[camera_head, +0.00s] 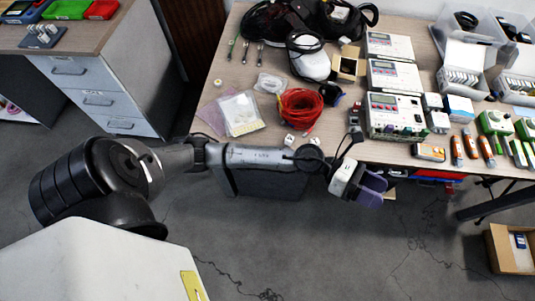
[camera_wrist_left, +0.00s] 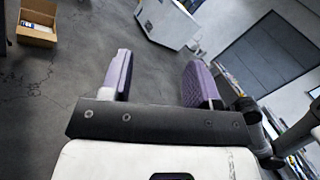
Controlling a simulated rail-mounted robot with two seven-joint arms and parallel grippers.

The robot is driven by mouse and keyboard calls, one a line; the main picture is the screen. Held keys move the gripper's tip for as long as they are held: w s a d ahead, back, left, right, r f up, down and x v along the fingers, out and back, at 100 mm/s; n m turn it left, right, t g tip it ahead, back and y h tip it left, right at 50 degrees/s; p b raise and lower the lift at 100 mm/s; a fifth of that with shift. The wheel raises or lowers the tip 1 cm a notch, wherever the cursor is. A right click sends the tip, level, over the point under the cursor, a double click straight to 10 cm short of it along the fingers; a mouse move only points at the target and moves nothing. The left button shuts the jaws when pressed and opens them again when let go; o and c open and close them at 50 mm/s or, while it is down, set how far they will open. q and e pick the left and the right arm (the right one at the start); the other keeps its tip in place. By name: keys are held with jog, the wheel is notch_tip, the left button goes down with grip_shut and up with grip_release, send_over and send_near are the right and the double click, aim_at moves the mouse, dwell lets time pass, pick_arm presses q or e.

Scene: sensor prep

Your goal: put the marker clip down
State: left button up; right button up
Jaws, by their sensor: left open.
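My left gripper (camera_head: 372,188) is in front of the table's near edge, above the floor, with its purple finger pads to the right. In the left wrist view the two purple fingers (camera_wrist_left: 160,80) stand wide apart with only grey floor between them, so it is open and empty. I cannot tell which thing is the marker clip. Two small white pieces, one (camera_head: 288,140) left of the other (camera_head: 307,145), lie near the front edge, close to a red cable coil (camera_head: 300,107). My right gripper is not in view.
A drawer cabinet (camera_head: 88,99) stands at left. An open cardboard box (camera_head: 496,250) sits on the floor at right, also in the left wrist view (camera_wrist_left: 36,34).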

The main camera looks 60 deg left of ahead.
pick_arm(q)
jog(key=s+a+f+n+t+y, duration=0.3)
jog(key=a+n+y, duration=0.45)
jog(key=n, duration=0.75)
jog(key=s+a+f+n+t+y, duration=0.1)
jog(key=a+f+n+t+y, duration=0.3)
jog(key=n+y, duration=0.85)
jog(key=s+a+f+n+g+h, duration=0.1)
jog(key=s+f+n+g, duration=0.4)
jog(key=s, duration=0.5)
jog(key=s+a+f+n+g+h, duration=0.1)
jog(key=s+f+n+g, duration=0.4)
jog(key=s, duration=0.6)
jog(key=n+g, duration=0.2)
jog(key=n, duration=0.1)
jog(key=shift+a+f+g+h, duration=0.3)
jog(key=shift+f+h, duration=0.1)
